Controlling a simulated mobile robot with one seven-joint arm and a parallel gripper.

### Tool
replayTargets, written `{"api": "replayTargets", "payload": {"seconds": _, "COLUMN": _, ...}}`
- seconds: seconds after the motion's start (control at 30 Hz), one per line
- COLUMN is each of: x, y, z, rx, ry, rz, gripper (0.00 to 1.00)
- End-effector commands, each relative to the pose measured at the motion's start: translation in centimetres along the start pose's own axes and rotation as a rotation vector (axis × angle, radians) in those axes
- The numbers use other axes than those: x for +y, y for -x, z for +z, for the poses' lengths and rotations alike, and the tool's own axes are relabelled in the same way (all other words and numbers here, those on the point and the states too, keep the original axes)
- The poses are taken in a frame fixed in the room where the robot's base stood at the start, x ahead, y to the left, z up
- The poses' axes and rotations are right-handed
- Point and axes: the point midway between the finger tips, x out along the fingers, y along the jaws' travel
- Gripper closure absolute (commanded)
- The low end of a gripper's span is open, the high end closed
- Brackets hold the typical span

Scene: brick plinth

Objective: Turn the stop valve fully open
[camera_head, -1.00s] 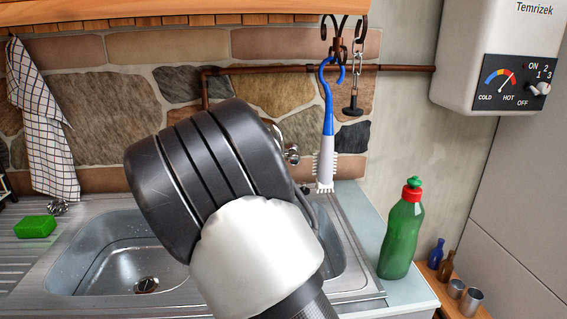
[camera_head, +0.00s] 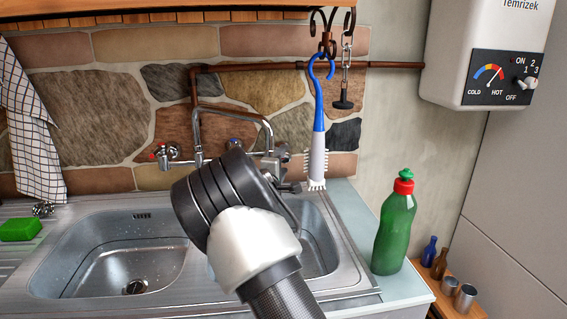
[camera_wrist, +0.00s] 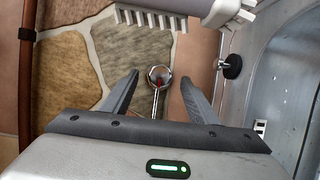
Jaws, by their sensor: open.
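In the wrist view, a small chrome fitting with a red centre (camera_wrist: 160,77), which looks like the stop valve, sits against the stone wall. A thin chrome stem runs from it toward the bottom of the picture. My gripper (camera_wrist: 159,76) is open, with one finger on each side of the fitting; I see no clear contact. In the head view my gripper (camera_head: 290,168) is near the wall, right of the tap and beside the brush. There the fitting is hidden or too small to make out behind my wrist. How far it is turned cannot be told.
A chrome tap (camera_head: 235,113) stands over the steel sink (camera_head: 130,215). A blue and white brush (camera_head: 318,150) hangs close to the right of my gripper. A green bottle (camera_head: 394,230) stands on the counter. A copper pipe (camera_head: 390,65) runs to the heater (camera_head: 485,50).

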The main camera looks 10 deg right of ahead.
Motion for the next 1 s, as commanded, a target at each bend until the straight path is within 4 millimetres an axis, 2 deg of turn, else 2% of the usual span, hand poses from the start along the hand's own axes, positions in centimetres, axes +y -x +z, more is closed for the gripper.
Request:
{"api": "replayTargets", "payload": {"seconds": 0.03, "x": -0.1, "y": -0.7, "z": 0.1, "rx": -0.001, "ry": -0.001, "rz": 0.000, "gripper": 0.46}}
{"api": "replayTargets", "payload": {"seconds": 0.2, "x": 0.0, "y": -1.9, "z": 0.0, "rx": 0.000, "ry": 0.000, "rz": 0.000, "gripper": 0.46}}
{"api": "replayTargets", "payload": {"seconds": 0.5, "x": 0.0, "y": -2.0, "z": 0.0, "rx": 0.000, "ry": 0.000, "rz": -0.001, "gripper": 0.46}}
{"api": "replayTargets", "payload": {"seconds": 0.73, "x": 0.0, "y": -2.0, "z": 0.0, "rx": 0.000, "ry": 0.000, "rz": -0.001, "gripper": 0.85}}
{"api": "replayTargets", "payload": {"seconds": 1.0, "x": 0.2, "y": -2.0, "z": 0.0, "rx": 0.000, "ry": -0.029, "rz": -0.013, "gripper": 0.85}}
